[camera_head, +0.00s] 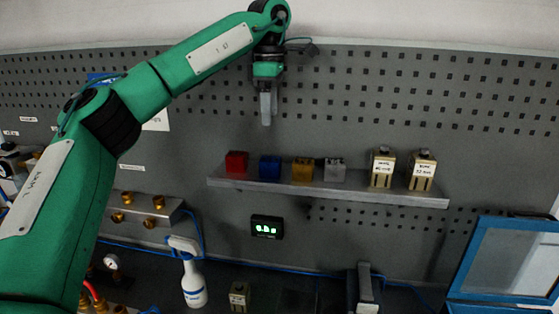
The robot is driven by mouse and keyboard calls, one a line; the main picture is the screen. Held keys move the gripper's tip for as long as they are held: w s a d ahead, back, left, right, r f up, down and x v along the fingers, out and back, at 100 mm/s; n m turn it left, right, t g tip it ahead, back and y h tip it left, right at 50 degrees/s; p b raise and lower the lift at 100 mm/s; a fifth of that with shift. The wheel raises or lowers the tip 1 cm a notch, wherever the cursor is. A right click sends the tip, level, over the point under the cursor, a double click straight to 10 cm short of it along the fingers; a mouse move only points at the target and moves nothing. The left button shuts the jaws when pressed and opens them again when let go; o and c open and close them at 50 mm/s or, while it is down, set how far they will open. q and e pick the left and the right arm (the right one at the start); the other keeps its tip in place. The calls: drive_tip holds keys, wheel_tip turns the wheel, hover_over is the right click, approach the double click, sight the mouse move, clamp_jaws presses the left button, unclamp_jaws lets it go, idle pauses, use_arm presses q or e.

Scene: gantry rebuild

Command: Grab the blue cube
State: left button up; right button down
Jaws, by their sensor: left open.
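The blue cube (269,168) sits on a narrow grey shelf (400,197) fixed to the pegboard. A red cube (236,162) stands to its left, and a yellow cube (302,169) to its right. My left gripper (267,108) hangs pointing down, above the blue cube in the picture, with a clear gap between them. It is open and empty, though its fingers overlap from this side. How far it is from the wall is hard to tell. My right gripper is not in view.
A silver cube (335,169) and two labelled brass blocks (382,168) (421,171) share the shelf. Below are a small green display (266,228), a white spray bottle (191,276) and a blue-framed case (505,258). The pegboard above the shelf's right half is free.

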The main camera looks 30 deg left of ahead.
use_arm(q)
drive_tip(key=w+f, duration=0.1)
drive_tip(key=f, duration=0.1)
hover_over(270, 159)
drive_tip(key=f, duration=0.3)
drive_tip(key=shift+s+d+f, duration=0.2)
drive_tip(key=shift+s+f, duration=0.15)
drive_tip(key=f, duration=0.2)
drive_tip(key=shift+w+f, duration=0.35)
drive_tip(key=shift+f, duration=0.05)
drive_tip(key=shift+s+f+p, duration=0.1)
drive_tip(key=shift+p, duration=0.35)
drive_tip(key=shift+a+f+p, duration=0.1)
drive_tip(key=shift+f+p, duration=0.15)
drive_tip(key=shift+p, duration=0.1)
wheel_tip(270, 159, down, 4)
drive_tip(key=shift+a+f+p, duration=0.1)
drive_tip(key=shift+p, duration=1.05)
drive_tip(key=shift+f, duration=0.15)
drive_tip(key=c, duration=1)
drive_tip(key=shift+c, duration=1)
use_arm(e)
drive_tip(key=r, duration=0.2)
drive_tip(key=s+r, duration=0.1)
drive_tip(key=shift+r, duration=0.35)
